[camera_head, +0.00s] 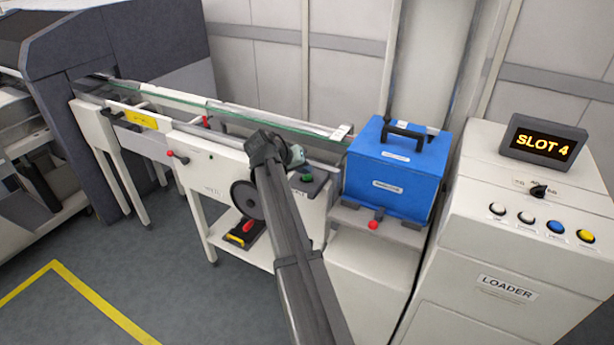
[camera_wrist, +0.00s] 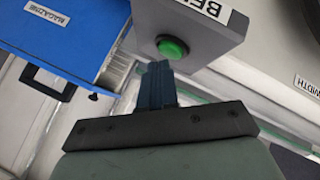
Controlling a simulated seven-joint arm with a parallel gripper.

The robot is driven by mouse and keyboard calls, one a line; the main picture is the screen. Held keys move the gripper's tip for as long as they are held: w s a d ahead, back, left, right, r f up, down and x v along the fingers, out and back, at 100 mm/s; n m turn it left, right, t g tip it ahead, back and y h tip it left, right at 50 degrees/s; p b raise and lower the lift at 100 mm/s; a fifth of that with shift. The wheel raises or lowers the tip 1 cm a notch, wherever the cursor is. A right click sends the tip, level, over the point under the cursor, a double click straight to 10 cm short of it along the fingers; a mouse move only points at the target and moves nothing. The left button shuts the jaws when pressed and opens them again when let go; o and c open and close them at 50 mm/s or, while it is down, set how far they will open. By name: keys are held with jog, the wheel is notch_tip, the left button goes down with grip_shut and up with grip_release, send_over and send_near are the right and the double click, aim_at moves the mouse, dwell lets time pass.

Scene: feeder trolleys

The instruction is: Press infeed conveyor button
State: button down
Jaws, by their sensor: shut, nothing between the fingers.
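A round green button (camera_wrist: 172,47) sits on a grey box (camera_wrist: 205,30) whose label is cut off after "BE". The button and grey box (camera_head: 318,184) also show in the head view, at the near end of the conveyor (camera_head: 225,112). My gripper (camera_wrist: 157,68) is shut and empty, its fingertips close beside the green button in the wrist view. I cannot tell whether they touch it. In the head view my gripper (camera_head: 297,155) is just above the button, partly hidden by my own arm.
A blue magazine box (camera_head: 395,178) with a black handle stands right of the button box, close to my gripper. A red knob (camera_head: 373,225) is below it. The loader cabinet (camera_head: 480,250) with several buttons and a "SLOT 4" display (camera_head: 543,144) stands at the right.

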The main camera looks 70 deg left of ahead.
aim_at(304, 178)
jog(key=shift+r, duration=0.1)
jog(key=shift+r, duration=2.95)
